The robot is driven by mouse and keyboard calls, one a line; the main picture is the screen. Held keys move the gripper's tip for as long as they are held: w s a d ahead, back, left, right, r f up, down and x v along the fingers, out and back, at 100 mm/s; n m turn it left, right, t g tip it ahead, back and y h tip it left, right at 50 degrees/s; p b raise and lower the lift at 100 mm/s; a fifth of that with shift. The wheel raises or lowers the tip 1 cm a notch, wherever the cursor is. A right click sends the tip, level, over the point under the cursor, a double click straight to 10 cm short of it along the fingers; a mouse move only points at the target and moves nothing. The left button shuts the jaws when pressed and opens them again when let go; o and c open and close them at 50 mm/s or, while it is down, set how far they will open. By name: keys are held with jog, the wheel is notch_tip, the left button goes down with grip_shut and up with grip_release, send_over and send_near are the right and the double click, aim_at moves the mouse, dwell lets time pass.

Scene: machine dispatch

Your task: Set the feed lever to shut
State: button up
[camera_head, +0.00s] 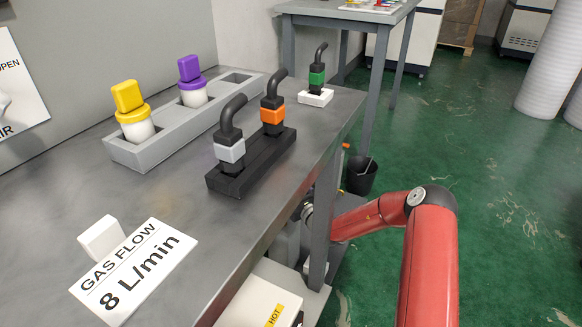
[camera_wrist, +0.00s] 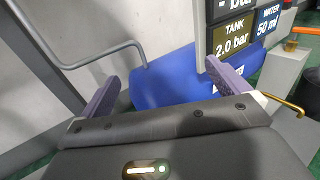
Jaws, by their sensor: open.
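No label in either view names the feed lever, so I cannot tell for sure which part it is. In the wrist view a thin brass-coloured bent rod (camera_wrist: 285,103) shows at the right, outside my right finger. A grey bent bar (camera_wrist: 95,60) runs along the wall at the left. My gripper (camera_wrist: 162,72) is open and empty, its two purple fingers spread, with a blue tank (camera_wrist: 165,75) beyond them. In the head view my red arm reaches down beside the table, and my gripper is hidden there.
A sign reading "TANK 2.0 bar" (camera_wrist: 233,40) stands beyond my right finger. In the head view the grey table (camera_head: 60,200) carries plugs with bent black handles, a grey rack (camera_head: 145,160) and a "GAS FLOW 8 L/min" card (camera_head: 135,270). A black bucket (camera_head: 360,178) stands on open green floor.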

notch_tip(320, 180, up, 13)
jog(key=shift+f, duration=0.15)
